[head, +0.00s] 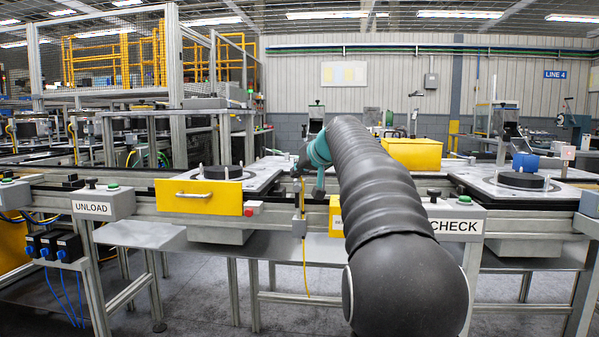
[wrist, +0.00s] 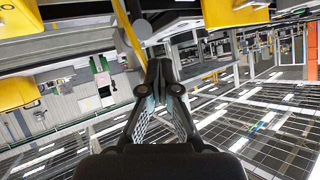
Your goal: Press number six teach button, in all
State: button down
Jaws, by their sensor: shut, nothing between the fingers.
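My gripper (wrist: 160,72) is shut and empty in the wrist view, its fingertips together in front of a yellow strip (wrist: 128,38). In the head view my arm reaches away over the line, and its far end is partly hidden by its own links. No button marked six is legible in either view. A grey UNLOAD box (head: 103,202) carries a black knob and a green button (head: 113,186). A grey CHECK box (head: 452,222) carries a black knob and a green button (head: 464,200). A small grey box (head: 299,227) with a yellow cable hangs near my arm's end.
A pallet with a dark disc (head: 222,172) sits behind a yellow drawer front (head: 199,197) with a red button at its side. Another pallet with a disc (head: 521,181) stands at the right. A yellow bin (head: 412,154) is behind my arm. Rails run across the front.

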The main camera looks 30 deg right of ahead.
jog(key=shift+s+a+b, duration=0.45)
jog(key=shift+s+b, duration=0.1)
jog(key=shift+s, duration=0.15)
jog(key=s+a+b, duration=0.2)
jog(key=s+b, duration=0.1)
jog(key=s, duration=0.1)
jog(key=shift+s+a, duration=0.1)
jog(key=shift+a, duration=0.3)
dwell(0.6)
